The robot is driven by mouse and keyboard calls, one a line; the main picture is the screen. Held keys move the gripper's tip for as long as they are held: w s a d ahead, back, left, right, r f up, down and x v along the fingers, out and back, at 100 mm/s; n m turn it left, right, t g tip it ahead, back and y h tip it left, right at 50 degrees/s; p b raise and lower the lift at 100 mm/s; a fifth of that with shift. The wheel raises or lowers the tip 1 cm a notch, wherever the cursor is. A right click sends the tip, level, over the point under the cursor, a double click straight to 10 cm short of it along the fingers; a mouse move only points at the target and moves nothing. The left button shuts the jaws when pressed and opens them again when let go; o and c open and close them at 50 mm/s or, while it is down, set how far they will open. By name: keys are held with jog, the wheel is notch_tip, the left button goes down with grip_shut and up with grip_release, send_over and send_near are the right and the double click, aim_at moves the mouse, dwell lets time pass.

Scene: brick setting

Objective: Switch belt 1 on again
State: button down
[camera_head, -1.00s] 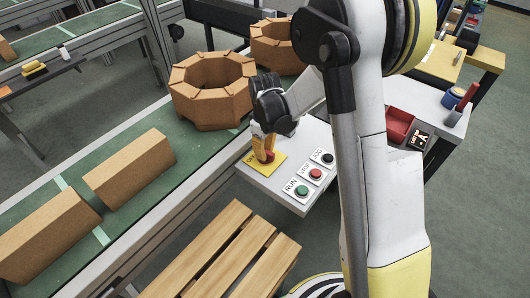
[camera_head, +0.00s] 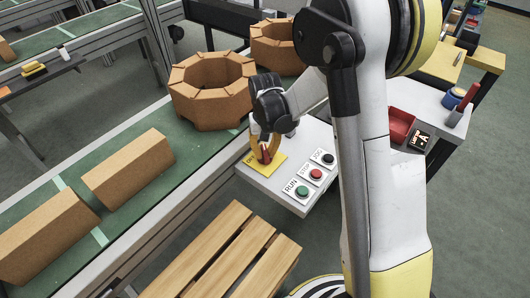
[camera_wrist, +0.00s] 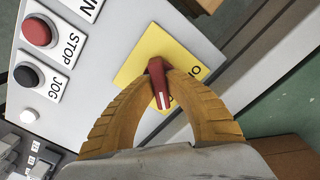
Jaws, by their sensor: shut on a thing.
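The belt (camera_head: 175,190) is green and carries brick-coloured blocks. Beside it stands a white control panel (camera_head: 284,188) with a green RUN button (camera_head: 302,192), a red STOP button (camera_head: 316,174) and a black JOG button (camera_head: 328,158). On its yellow plate (camera_head: 275,168) sits a red rotary switch handle (camera_wrist: 158,82) with a white line. My gripper (camera_head: 264,155) is over this plate, its orange fingertips shut on the red handle from both sides. In the wrist view, STOP (camera_wrist: 38,32) and JOG (camera_wrist: 27,75) are to the left of the handle; the plate's lettering is partly hidden.
Octagonal brick rings (camera_head: 212,90) stand on the belt behind my gripper. A slatted wooden pallet (camera_head: 215,250) lies in front of the panel. A side table with a red bin (camera_head: 400,125) and a small display (camera_head: 419,140) stands to the right.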

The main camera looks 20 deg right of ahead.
aim_at(265, 151)
jog(key=shift+m, duration=0.5)
jog(key=c, duration=1.4)
grip_release()
notch_tip(265, 151, up, 12)
jog(key=shift+r, duration=0.1)
jog(key=s+r+t, duration=0.2)
jog(key=s, duration=0.4)
jog(key=s+r+n+t, duration=0.1)
jog(key=s+r+t, duration=0.1)
jog(key=s, duration=0.5)
jog(key=s+r+n+t, duration=0.1)
jog(key=s+r+t, duration=0.2)
jog(key=s, duration=0.4)
jog(key=shift+r, duration=0.65)
